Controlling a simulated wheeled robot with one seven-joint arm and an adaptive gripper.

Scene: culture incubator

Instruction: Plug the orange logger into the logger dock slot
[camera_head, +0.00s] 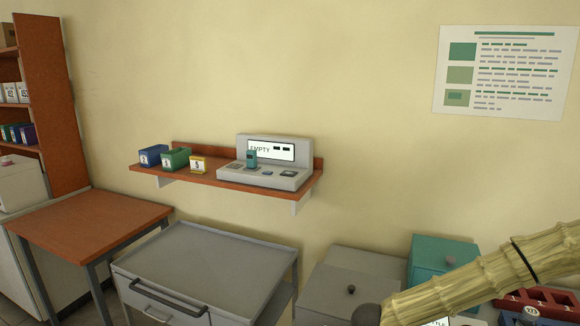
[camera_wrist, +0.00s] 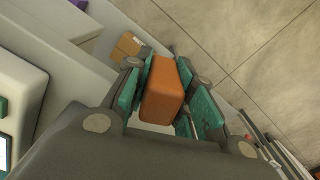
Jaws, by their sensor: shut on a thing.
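The orange logger (camera_wrist: 162,92) is a rounded block in the wrist view. My gripper (camera_wrist: 167,98), dark grey with teal finger pads, is shut on it, with a pad on either side. The logger's far end and the gripper do not show in the head view. The logger dock (camera_head: 258,180) is a pale grey unit on the wall shelf, with a raised back and a screen (camera_head: 271,150) reading "EMPTY". A teal logger (camera_head: 251,159) stands upright in the dock. Other dark slots (camera_head: 287,173) lie on its top face, too small to make out well.
Below stand a grey cart (camera_head: 205,255) and a wooden table (camera_head: 90,220). Grey and teal (camera_head: 440,255) lidded boxes stand at lower right.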

